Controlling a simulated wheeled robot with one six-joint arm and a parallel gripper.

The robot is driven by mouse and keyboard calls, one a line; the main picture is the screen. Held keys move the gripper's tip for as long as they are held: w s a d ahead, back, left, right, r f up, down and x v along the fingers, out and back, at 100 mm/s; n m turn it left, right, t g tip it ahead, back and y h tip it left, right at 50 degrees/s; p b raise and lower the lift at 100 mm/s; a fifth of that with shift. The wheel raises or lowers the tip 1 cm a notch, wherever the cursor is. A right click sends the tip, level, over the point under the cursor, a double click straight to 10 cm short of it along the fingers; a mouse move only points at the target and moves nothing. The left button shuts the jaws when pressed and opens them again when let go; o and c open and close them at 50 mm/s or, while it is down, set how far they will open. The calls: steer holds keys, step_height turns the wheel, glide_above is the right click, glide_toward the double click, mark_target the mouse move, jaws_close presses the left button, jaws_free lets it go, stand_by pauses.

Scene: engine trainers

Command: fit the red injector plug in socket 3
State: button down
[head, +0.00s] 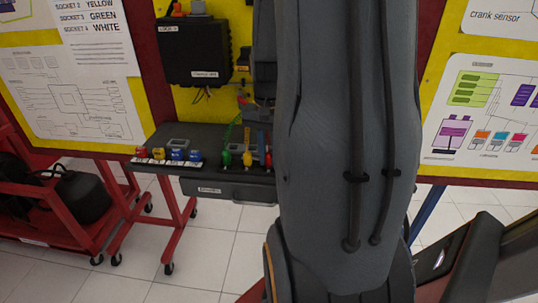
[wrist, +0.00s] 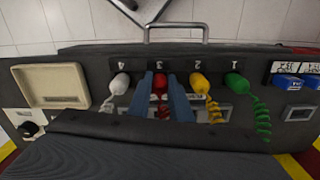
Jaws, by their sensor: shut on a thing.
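The red injector plug (wrist: 160,83) is between the two blue fingers of my gripper (wrist: 160,88), which are shut on it. It lines up under the label 3 in the wrist view, with a red coiled lead below. I cannot tell whether it is fully seated in socket 3. The white plug (wrist: 120,83) is by label 4, the yellow plug (wrist: 201,83) by label 2 and the green plug (wrist: 235,81) by label 1. In the head view my arm hides much of the gripper; the red plug (head: 268,159) shows beside the yellow plug (head: 247,160).
A cream open-lidded box (wrist: 53,87) and a black knob (wrist: 29,129) are left of the sockets in the wrist view. Blue blocks (wrist: 288,82) are at the right. A metal handle (wrist: 178,30) rises beyond the panel. A black control box (head: 195,52) hangs above the shelf.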

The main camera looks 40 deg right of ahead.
steer(key=shift+f, duration=0.1)
steer(key=c, duration=1.8)
jaws_free()
steer(key=shift+c, duration=0.2)
steer(key=shift+r+p, duration=2.5)
steer(key=shift+r, duration=0.25)
steer(key=shift+r+p, duration=0.85)
